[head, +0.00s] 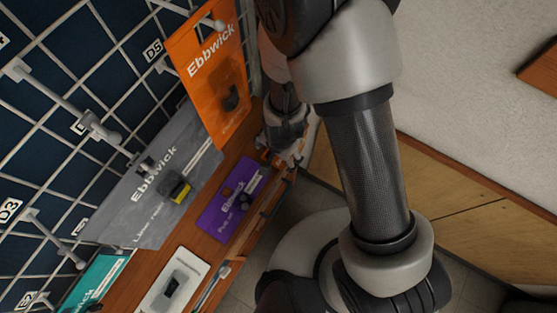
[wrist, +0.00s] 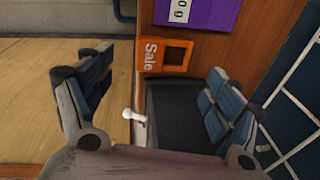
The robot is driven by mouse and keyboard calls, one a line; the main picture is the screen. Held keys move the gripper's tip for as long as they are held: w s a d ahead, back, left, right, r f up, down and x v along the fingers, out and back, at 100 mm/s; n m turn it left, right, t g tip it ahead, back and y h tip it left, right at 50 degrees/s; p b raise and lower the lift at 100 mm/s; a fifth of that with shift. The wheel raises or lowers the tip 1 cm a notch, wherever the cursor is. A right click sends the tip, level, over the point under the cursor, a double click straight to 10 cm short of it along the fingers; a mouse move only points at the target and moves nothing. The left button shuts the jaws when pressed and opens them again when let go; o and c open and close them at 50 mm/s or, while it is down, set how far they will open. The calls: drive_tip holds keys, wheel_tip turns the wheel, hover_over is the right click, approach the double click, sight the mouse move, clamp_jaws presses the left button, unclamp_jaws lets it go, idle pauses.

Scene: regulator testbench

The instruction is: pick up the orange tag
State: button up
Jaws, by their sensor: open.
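The orange tag (wrist: 179,54) shows in the wrist view as a small orange frame with the word "Sale" and a dark square opening. It sits on the brown wooden shelf, near its edge. My gripper (wrist: 158,78) is open, with one finger to the left of the tag and one to the right and lower in the picture. Nothing is between the fingers that they touch. In the head view my gripper (head: 287,143) is low beside the shelf edge, partly hidden by my arm, and I cannot clearly make out the tag there.
A purple package (head: 231,199) lies on the shelf near the tag. A large orange Ebbwick package (head: 209,75) and a grey one (head: 165,180) hang from the wire grid. A white card (head: 173,284) lies nearer on the shelf. Open floor (wrist: 55,110) is left of the shelf in the wrist view.

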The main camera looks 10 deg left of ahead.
sight(277, 158)
drive_tip(key=f, duration=0.1)
drive_tip(key=f+b, duration=0.1)
drive_tip(key=f, duration=0.1)
drive_tip(key=f+b, duration=0.1)
drive_tip(key=f, duration=0.1)
drive_tip(key=shift+w+a+f, duration=0.1)
drive_tip(key=shift+w, duration=0.25)
drive_tip(key=shift+c, duration=0.4)
drive_tip(key=c, duration=1.5)
drive_tip(key=shift+c, duration=0.4)
